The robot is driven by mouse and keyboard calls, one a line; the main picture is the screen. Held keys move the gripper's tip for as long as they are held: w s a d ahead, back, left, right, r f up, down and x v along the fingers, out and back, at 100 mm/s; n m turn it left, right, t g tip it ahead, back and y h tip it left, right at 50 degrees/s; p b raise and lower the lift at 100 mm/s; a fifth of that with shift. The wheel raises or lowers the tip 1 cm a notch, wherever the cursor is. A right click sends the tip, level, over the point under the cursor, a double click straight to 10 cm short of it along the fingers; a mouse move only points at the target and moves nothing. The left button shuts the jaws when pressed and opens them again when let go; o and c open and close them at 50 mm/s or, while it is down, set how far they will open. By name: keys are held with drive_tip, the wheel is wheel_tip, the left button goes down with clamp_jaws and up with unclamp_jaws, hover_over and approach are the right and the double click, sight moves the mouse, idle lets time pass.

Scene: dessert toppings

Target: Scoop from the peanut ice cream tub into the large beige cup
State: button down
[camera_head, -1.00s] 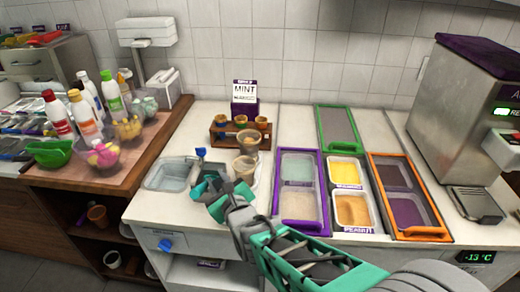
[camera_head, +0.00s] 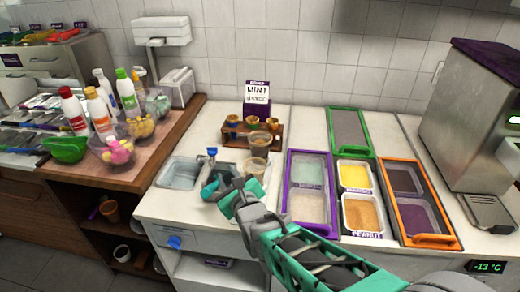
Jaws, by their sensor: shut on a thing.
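The peanut ice cream tub (camera_head: 362,214) holds tan ice cream and sits in the counter behind a PEANUT label. A beige, see-through cup (camera_head: 257,168) stands upright on the counter left of the purple-framed wells; I take it for the large beige cup. A similar cup (camera_head: 261,139) stands behind it. My gripper (camera_head: 218,187) is low over the counter, left of the front cup and right of the sink. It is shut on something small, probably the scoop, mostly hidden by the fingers. A blue-topped upright piece (camera_head: 212,153) shows behind it; I cannot tell whether it is joined to the held thing.
A small sink (camera_head: 180,173) is at the counter's left. A yellow tub (camera_head: 354,176) is behind the peanut tub. Purple-framed (camera_head: 287,200) and orange-framed wells (camera_head: 430,238) flank them.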

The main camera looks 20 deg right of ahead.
wheel_tip(320, 180, up, 4)
drive_tip(key=shift+r+p, duration=0.1)
drive_tip(key=shift+p, duration=0.8)
